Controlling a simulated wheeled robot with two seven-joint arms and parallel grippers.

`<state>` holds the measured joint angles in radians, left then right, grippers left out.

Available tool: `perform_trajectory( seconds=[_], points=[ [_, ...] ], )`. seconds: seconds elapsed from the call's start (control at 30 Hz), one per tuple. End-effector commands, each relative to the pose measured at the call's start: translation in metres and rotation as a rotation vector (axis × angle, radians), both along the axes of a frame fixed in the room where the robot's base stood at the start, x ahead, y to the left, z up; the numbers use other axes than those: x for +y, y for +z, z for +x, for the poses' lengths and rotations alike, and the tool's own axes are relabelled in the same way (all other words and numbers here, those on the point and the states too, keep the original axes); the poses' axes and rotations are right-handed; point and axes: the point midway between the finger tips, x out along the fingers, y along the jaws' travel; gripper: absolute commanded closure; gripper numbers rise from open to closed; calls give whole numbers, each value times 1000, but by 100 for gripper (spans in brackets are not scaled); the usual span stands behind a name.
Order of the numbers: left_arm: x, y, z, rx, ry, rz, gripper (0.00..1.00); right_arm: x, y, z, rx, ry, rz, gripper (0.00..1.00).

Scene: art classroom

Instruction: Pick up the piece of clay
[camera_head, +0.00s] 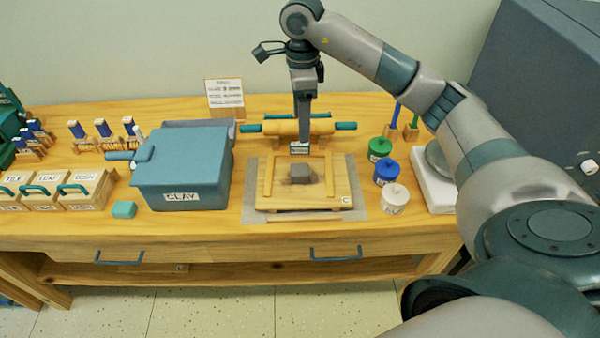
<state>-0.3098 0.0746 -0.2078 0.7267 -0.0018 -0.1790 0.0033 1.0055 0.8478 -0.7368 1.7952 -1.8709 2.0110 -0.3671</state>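A small grey-brown block (301,173), which looks like the piece of clay, sits on a wooden board (265,190) marked "C". A darker patch shows on the board around it. My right gripper (303,138) points down above and slightly behind the block in the picture, apart from it. Its fingers are seen edge-on, so their opening is hidden. A blue-grey bin (195,165) labelled "CLAY" stands left of the board with its lid shut. My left gripper is out of view.
A rolling pin (270,127) lies behind the board. Green, blue (386,172) and white jars (394,199) stand at its right. Labelled drawer boxes (85,187) and stamps stand farther left.

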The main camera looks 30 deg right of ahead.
Motion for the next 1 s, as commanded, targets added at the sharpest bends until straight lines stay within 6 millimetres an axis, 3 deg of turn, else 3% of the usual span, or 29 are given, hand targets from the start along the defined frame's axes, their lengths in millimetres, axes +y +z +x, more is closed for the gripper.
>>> perform_trajectory(
  seconds=[0.37,0.47,0.53,0.6,0.8,1.0],
  points=[
    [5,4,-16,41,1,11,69,1,-37,-1,5,1,3,38],
    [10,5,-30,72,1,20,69,1,-52,-1,4,0,2,38],
    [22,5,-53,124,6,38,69,1,-63,-1,5,1,3,38],
    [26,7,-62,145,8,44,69,1,-76,-1,6,0,2,38],
    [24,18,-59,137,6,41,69,1,-107,-1,4,0,3,38],
    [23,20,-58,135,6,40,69,1,-120,0,0,1,1,38]
  ],
)
